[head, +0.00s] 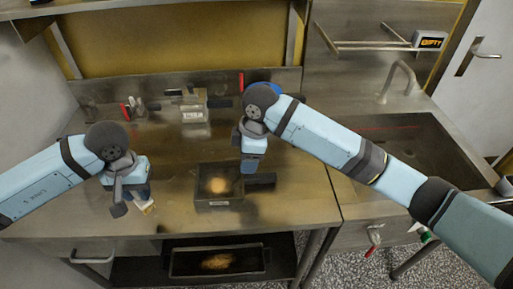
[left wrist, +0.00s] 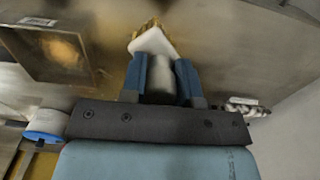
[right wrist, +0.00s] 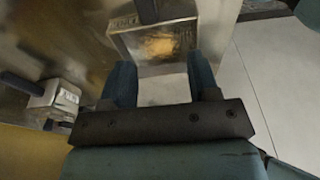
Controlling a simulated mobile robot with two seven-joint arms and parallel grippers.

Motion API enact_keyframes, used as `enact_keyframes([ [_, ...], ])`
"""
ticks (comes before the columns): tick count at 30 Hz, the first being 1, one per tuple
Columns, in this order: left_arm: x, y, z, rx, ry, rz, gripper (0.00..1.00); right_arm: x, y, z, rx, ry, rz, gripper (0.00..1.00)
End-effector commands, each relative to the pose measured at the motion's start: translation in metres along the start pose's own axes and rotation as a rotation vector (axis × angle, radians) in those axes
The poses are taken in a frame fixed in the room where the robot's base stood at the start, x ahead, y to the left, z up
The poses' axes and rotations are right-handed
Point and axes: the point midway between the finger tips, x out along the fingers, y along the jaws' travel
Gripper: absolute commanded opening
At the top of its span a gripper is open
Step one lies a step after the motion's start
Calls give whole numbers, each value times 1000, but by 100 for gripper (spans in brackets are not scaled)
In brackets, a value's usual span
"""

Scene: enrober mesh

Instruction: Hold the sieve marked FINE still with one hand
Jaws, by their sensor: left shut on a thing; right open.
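My left gripper (head: 136,196) is shut on a brush-like tool, with a grey handle between the fingers, a white block (left wrist: 154,42) and yellow bristles. It is above the left part of the steel bench. My right gripper (head: 249,167) is open and empty, just above the back right of a dark-rimmed square tray (head: 218,204) with brown powder and a dark handle (head: 262,180) on its right. The tray also shows ahead of the right fingers in the right wrist view (right wrist: 150,69). A metal box (head: 194,101) with dark handles and an unreadable label stands behind. I cannot read FINE anywhere.
A second tray (head: 175,272) with brown powder is on the lower shelf. Small red and black items (head: 134,109) stand at the back left. A sink (head: 410,145) with a tap is at the right. The bench (head: 290,205) is clear right of the tray.

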Motion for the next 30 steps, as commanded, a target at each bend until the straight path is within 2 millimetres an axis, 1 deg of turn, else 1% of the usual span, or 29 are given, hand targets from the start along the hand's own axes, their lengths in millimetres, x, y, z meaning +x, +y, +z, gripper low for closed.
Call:
enact_keyframes([
  [1, 0, 0, 0, 0, 0, 0, 9, -6, 5, 6, -3, -58, 5, 55],
  [3, 0, 0, 0, 0, 0, 0, 9, -11, 9, 13, -3, -117, 6, 55],
  [6, 0, 0, 0, 0, 0, 0, 9, -14, 12, 19, -1, -168, 6, 55],
  [8, 0, 0, 0, 0, 0, 0, 9, -13, 13, 21, 0, -181, 6, 55],
  [10, 0, 0, 0, 0, 0, 0, 9, -8, 13, 22, 0, -187, 5, 55],
  [14, 0, 0, 0, 0, 0, 0, 9, 11, 12, 26, 1, -185, 3, 55],
  [18, 0, 0, 0, 0, 0, 0, 9, 38, 12, 31, 1, -184, 4, 55],
  [24, 0, 0, 0, 0, 0, 0, 9, 74, 13, 37, 0, -182, 4, 55],
  [30, 0, 0, 0, 0, 0, 0, 9, 95, 13, 40, 0, -182, 5, 55],
])
